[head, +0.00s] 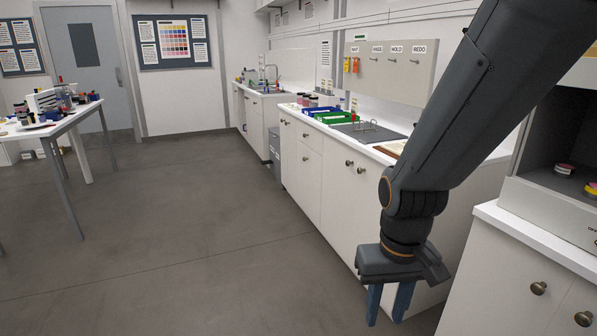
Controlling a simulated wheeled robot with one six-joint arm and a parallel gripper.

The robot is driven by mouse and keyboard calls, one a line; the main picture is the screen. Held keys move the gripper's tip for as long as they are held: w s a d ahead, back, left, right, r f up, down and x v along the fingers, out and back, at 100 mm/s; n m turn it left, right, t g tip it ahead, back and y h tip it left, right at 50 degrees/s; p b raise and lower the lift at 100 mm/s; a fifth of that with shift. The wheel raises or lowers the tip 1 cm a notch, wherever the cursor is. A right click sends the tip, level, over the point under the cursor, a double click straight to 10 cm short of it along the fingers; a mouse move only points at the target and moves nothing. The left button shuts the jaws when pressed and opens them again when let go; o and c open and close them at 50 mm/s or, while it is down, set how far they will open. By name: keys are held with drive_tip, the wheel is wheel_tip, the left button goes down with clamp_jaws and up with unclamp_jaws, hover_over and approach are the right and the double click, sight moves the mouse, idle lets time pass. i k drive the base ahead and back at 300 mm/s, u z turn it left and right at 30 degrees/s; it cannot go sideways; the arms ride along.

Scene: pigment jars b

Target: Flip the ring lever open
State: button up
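I cannot pick out a ring lever in the head view. My gripper (387,315) hangs at the lower right, pointing down in front of the white base cabinets (318,186). Its two blue fingers are apart, with nothing visible between them. My arm crosses the right side and hides part of the counter and wall behind it.
A counter with green trays (334,117) and a grey mat (366,133) runs along the right wall, below a labelled board (392,68). An open-fronted box (553,202) holding small jars stands at far right. A cluttered table (62,123) stands left. The floor between is clear.

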sight(353, 116)
drive_tip(key=z, duration=0.2)
drive_tip(key=i, duration=2.15)
drive_tip(key=u, duration=0.2)
drive_tip(key=k, duration=0.5)
drive_tip(key=u, duration=1.2)
drive_tip(key=i, duration=1.7)
drive_tip(key=z, duration=0.3)
drive_tip(key=i, duration=1.05)
drive_tip(key=z, duration=1.55)
drive_tip(key=i, duration=0.7)
drive_tip(key=z, duration=0.75)
